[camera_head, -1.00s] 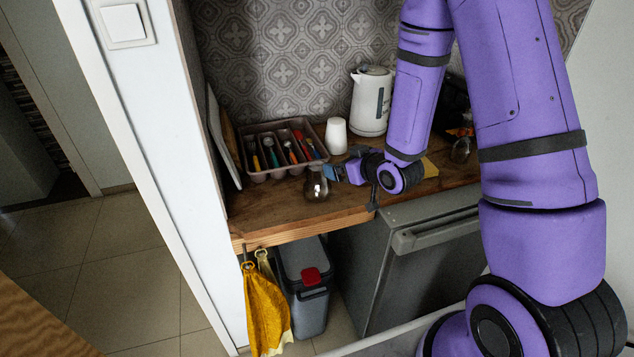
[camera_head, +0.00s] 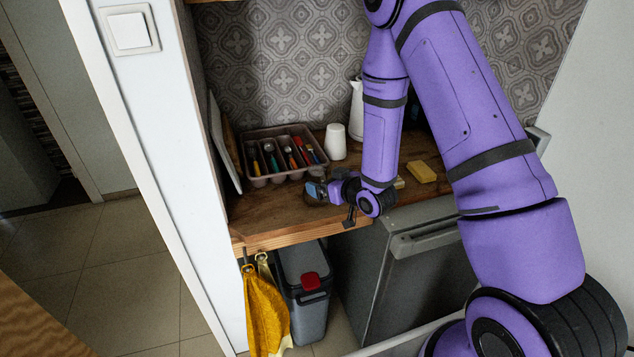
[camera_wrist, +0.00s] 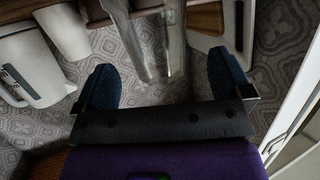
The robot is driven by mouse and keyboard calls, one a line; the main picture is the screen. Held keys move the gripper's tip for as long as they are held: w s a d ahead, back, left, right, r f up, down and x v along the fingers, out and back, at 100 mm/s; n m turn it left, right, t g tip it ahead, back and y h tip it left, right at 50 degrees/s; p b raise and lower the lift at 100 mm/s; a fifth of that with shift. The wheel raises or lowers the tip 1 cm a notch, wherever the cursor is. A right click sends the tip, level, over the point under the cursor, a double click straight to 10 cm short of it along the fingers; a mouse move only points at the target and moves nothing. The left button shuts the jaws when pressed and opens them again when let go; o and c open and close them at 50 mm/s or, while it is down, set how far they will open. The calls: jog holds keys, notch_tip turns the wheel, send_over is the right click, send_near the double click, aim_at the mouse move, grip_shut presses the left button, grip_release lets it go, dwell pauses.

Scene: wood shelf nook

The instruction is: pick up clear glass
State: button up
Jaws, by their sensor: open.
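My gripper (camera_head: 319,189) is low over the wood counter, at the spot of the clear glass, and covers most of the glass in the head view. In the wrist view my gripper (camera_wrist: 162,82) is open, with its two blue fingers wide apart. A see-through upright shape, which looks like the clear glass (camera_wrist: 140,45), shows in the gap between the fingers. Clear space shows on both sides of it. I cannot tell how deep it sits between the fingers.
A cutlery tray (camera_head: 261,179) stands behind my gripper on the counter (camera_head: 262,211). A white cup (camera_head: 336,142) and a white kettle (camera_head: 356,108) are farther back. A yellow sponge (camera_head: 422,172) lies to the right. A cutting board (camera_head: 224,145) leans at the left wall.

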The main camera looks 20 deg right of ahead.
jog(key=shift+x, duration=2.3)
jog(key=shift+w+d+r, duration=0.1)
jog(key=shift+d, duration=0.05)
jog(key=c, duration=1.1)
jog(key=shift+r, duration=0.15)
